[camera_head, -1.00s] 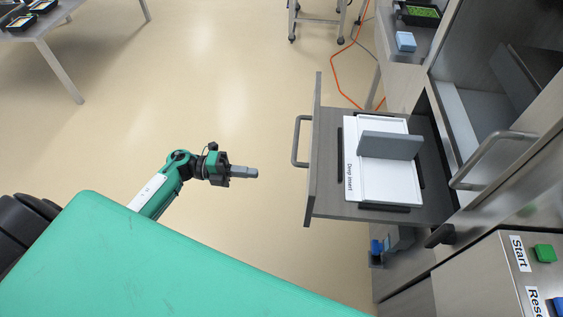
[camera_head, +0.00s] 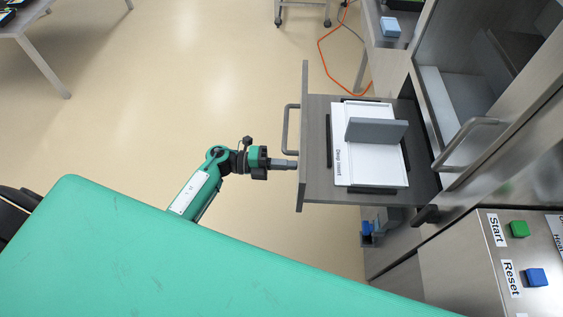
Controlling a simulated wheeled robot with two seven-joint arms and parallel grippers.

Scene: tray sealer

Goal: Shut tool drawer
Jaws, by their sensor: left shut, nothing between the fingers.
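The tool drawer (camera_head: 318,186) is pulled out to the left from the steel machine, with its front panel (camera_head: 304,130) facing left. A grey bar handle (camera_head: 287,130) stands on the panel. In the drawer lies a white insert (camera_head: 375,172) labelled "Deep insert", with an upright grey plate (camera_head: 377,131) on it. My left gripper (camera_head: 295,164) is shut and empty. Its tip is at the drawer's front panel, just below the handle in the picture; I cannot tell whether it touches. My right gripper is not in view.
The machine's upper door has a bar handle (camera_head: 466,143). A control panel with a green Start button (camera_head: 519,229) and a blue Reset button (camera_head: 536,277) is at lower right. An orange cable (camera_head: 330,62) lies on the floor behind. The floor left of the drawer is clear.

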